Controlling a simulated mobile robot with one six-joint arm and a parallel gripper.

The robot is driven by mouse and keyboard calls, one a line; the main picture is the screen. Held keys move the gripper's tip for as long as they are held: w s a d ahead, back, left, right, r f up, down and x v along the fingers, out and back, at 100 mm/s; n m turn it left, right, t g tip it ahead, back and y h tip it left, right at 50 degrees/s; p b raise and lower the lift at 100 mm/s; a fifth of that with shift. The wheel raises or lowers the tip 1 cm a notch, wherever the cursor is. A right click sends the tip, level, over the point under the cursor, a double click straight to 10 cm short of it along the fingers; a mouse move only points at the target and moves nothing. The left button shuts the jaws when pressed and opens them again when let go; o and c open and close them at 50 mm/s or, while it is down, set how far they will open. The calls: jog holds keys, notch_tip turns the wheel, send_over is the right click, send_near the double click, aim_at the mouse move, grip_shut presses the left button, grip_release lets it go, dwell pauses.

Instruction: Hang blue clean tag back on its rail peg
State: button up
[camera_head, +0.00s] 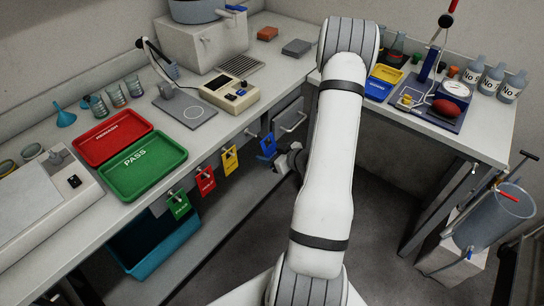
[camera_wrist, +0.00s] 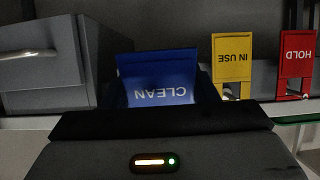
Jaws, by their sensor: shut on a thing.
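The blue CLEAN tag (camera_head: 267,145) is at the front edge of the left bench, right of the hanging yellow tag. My gripper (camera_head: 279,154) is shut on it. In the wrist view the blue tag (camera_wrist: 157,77) stands just beyond the dark gripper body (camera_wrist: 160,122), its lettering upside down. The yellow IN USE tag (camera_head: 230,161), red HOLD tag (camera_head: 205,181) and green tag (camera_head: 179,205) hang in a row along the bench front.
A grey drawer unit (camera_head: 289,120) with a handle is close behind the blue tag, and also shows in the wrist view (camera_wrist: 40,65). A green PASS tray (camera_head: 167,184) and a red tray (camera_head: 94,155) lie on the bench above. A teal bin (camera_head: 190,224) sits below.

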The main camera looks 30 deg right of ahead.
jog(key=r+b+x, duration=0.1)
jog(key=x, duration=0.5)
jog(key=shift+w+a, duration=0.2)
jog(key=shift+w, duration=0.35)
dwell(0.8)
jog(key=o, duration=1.1)
jog(key=v, duration=0.8)
